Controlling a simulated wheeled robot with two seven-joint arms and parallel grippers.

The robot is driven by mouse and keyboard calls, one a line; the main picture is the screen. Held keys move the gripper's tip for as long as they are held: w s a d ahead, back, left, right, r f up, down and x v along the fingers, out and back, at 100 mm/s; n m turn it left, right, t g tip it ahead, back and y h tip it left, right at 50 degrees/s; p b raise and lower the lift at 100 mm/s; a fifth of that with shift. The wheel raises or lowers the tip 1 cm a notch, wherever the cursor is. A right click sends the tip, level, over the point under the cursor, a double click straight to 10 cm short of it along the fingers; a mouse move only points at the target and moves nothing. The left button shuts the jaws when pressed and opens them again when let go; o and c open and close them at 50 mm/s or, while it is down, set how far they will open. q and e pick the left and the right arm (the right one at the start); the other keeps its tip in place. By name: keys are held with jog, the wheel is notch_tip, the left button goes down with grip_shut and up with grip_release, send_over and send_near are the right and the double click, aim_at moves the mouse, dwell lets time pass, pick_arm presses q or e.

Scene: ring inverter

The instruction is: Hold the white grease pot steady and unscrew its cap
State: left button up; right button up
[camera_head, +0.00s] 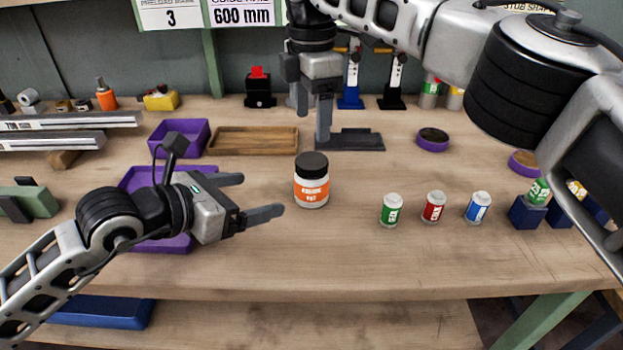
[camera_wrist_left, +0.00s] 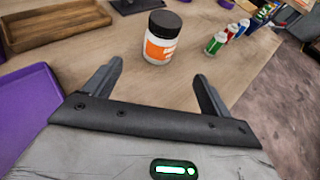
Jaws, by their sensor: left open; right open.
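The white grease pot (camera_head: 311,190) stands upright on the bench with an orange label and its black cap (camera_head: 312,164) on top. It also shows ahead of the fingers in the left wrist view (camera_wrist_left: 160,44), with the cap (camera_wrist_left: 165,22) on it. My left gripper (camera_head: 262,197) is open and empty to the left of the pot, its fingers pointing toward it; its fingertips show in the left wrist view (camera_wrist_left: 152,75). My right gripper (camera_head: 314,122) hangs above and behind the pot, pointing down, its fingers apart from the cap.
Green, red and blue-labelled small bottles (camera_head: 434,207) stand right of the pot. A purple tray (camera_head: 135,178) lies under my left arm, with a wooden tray (camera_head: 252,141) behind. A dark flat block (camera_head: 350,140) lies behind the pot. The bench in front of the pot is clear.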

aim_at(299, 185)
pick_arm(q)
jog(key=x, duration=1.4)
jog(key=shift+w+d+r, duration=0.1)
jog(key=shift+d, duration=0.1)
pick_arm(e)
jog(key=shift+s, duration=0.1)
pick_arm(q)
jog(key=c, duration=1.3)
grip_shut()
pick_arm(e)
jog(key=shift+c, duration=1)
jog(key=m, duration=0.8)
jog(key=shift+f+m, duration=0.1)
jog(key=shift+m, duration=0.2)
jog(key=shift+f, duration=0.2)
notch_tip(299, 185, down, 8)
jog(key=shift+r, duration=0.25)
